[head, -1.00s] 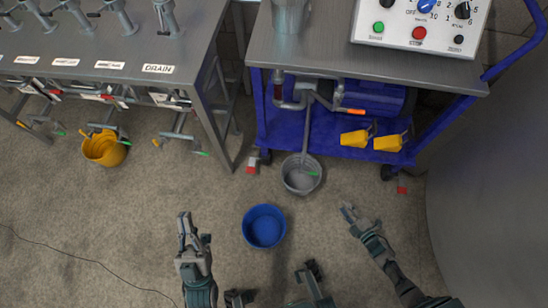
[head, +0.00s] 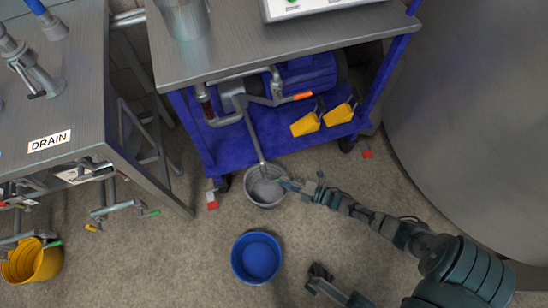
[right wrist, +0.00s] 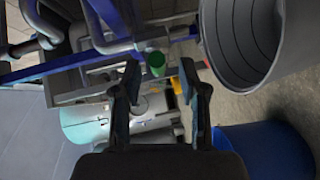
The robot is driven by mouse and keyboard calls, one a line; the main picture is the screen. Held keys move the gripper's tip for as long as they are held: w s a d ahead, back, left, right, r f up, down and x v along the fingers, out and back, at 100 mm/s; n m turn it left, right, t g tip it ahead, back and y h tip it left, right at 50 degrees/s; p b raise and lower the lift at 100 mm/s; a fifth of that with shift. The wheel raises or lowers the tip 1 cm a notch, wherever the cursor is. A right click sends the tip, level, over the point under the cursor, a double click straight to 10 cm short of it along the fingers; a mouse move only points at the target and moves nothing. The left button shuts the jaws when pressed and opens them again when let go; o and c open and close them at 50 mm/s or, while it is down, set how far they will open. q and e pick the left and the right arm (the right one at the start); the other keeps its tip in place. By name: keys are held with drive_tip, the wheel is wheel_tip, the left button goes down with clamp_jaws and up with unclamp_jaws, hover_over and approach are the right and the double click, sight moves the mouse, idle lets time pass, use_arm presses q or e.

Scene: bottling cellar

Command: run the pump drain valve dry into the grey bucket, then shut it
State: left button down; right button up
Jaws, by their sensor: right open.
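The grey bucket (head: 265,197) stands on the floor in front of the blue pump cart. A grey drain pipe (head: 254,137) slopes from the pump (head: 300,75) down to it. My right gripper (head: 287,184) is at the bucket's right rim. In the right wrist view its fingers (right wrist: 160,75) are open, with a green grip (right wrist: 155,64), apparently the drain valve's handle, showing between and beyond the tips. The grey bucket (right wrist: 244,45) is at upper right there. I cannot tell whether liquid is running.
A blue bucket (head: 256,258) stands just in front of the grey one. Two yellow objects (head: 320,118) and an orange-ended lever (head: 302,97) are on the cart. A DRAIN-labelled bench (head: 90,120) and yellow bucket (head: 35,264) are left. A large grey tank (head: 460,100) is right.

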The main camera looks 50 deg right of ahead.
drive_tip(key=shift+b+x, duration=0.3)
drive_tip(key=shift+x, duration=0.9)
drive_tip(key=shift+w+a, duration=0.2)
drive_tip(key=shift+w+d+f, duration=0.1)
drive_tip(key=shift+w+d, duration=0.1)
drive_tip(key=shift+d, duration=0.05)
drive_tip(key=shift+a, duration=0.25)
clamp_jaws()
drive_tip(key=shift+s, duration=0.1)
